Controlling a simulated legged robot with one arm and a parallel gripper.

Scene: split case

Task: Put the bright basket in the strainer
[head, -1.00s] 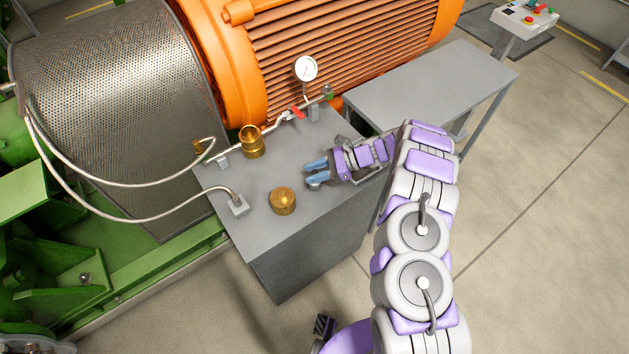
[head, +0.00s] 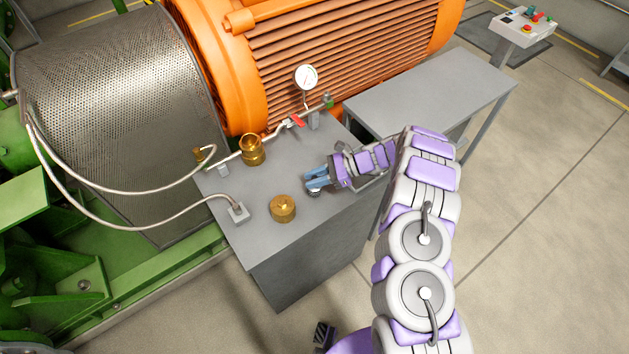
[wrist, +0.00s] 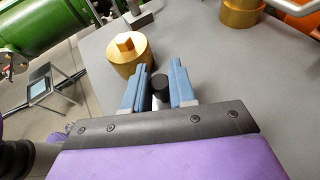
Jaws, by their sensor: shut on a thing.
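My gripper (head: 309,178) is low over the grey bench top, right of the brass cap and the strainer. In the wrist view its blue fingers (wrist: 160,70) are shut on a small cylinder with a dark round end and a pale side, which I take as the basket (wrist: 160,86). Most of its side is hidden by the gripper; I cannot tell if it touches the bench. The brass strainer body (head: 252,150) stands upright on the pipe with its top open. A round brass cap (head: 283,208) with a square boss lies separately on the bench; it also shows beyond the fingers in the wrist view (wrist: 130,56).
The grey bench (head: 250,190) has clear room around the cap. A pressure gauge (head: 305,77) and a red-handled valve (head: 294,121) stand along the pipe at the back. A hose fitting (head: 238,212) is at the bench's left edge. An orange motor (head: 340,60) is behind.

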